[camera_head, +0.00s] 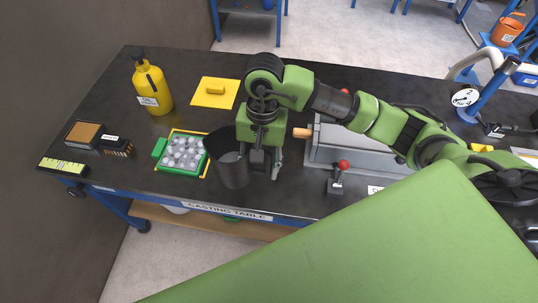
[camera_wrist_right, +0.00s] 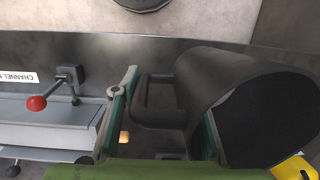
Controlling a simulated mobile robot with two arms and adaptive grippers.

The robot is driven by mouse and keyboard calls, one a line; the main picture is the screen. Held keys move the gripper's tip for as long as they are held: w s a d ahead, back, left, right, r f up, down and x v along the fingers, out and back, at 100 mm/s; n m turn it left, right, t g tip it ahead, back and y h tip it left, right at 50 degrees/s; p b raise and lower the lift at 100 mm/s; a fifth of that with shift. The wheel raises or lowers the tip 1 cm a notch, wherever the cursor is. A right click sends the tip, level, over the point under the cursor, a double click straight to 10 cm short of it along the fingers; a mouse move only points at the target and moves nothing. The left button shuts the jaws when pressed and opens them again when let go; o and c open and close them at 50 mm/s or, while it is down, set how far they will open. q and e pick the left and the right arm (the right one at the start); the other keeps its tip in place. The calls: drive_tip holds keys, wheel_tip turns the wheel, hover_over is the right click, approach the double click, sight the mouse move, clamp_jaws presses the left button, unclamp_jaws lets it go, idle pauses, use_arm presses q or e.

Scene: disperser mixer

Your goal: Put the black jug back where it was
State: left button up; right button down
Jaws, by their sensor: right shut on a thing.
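The black jug (camera_head: 229,162) stands upright, or nearly so, by the front edge of the casting table, just right of a green tray. My right gripper (camera_head: 265,165) is on the jug's right side and shut on its handle. In the right wrist view the jug (camera_wrist_right: 222,80) fills the right half, and its handle (camera_wrist_right: 160,100) lies between the fingers of the right gripper (camera_wrist_right: 165,115). I cannot tell whether the jug's base touches the table. My left gripper is not in view.
The green tray (camera_head: 161,149) of grey pieces sits left of the jug. A yellow bottle (camera_head: 153,88) and a yellow plate (camera_head: 205,93) are behind. A grey machine (camera_head: 335,143) with a red-knobbed lever (camera_head: 338,178) stands right.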

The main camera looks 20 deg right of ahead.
drive_tip(key=w+d+f+p, duration=0.1)
drive_tip(key=w+d+f, duration=0.1)
drive_tip(key=w+f, duration=0.1)
drive_tip(key=w+d+f+p, duration=0.2)
drive_tip(key=w+d+f, duration=0.1)
drive_tip(key=shift+d+f, duration=0.3)
drive_tip(key=shift+d, duration=0.05)
drive_tip(key=shift+w+d+f, duration=0.2)
drive_tip(key=shift+f, duration=0.15)
wheel_tip(320, 180, down, 3)
drive_tip(key=shift+d+f+p, duration=0.1)
drive_tip(key=shift+p, duration=0.4)
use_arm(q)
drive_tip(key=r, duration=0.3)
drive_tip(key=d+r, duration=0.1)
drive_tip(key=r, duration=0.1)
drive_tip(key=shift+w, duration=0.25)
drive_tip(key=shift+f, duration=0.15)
use_arm(e)
drive_tip(key=shift+f, duration=0.15)
drive_tip(key=shift+w+f, duration=0.1)
drive_tip(key=c, duration=1.2)
unclamp_jaws()
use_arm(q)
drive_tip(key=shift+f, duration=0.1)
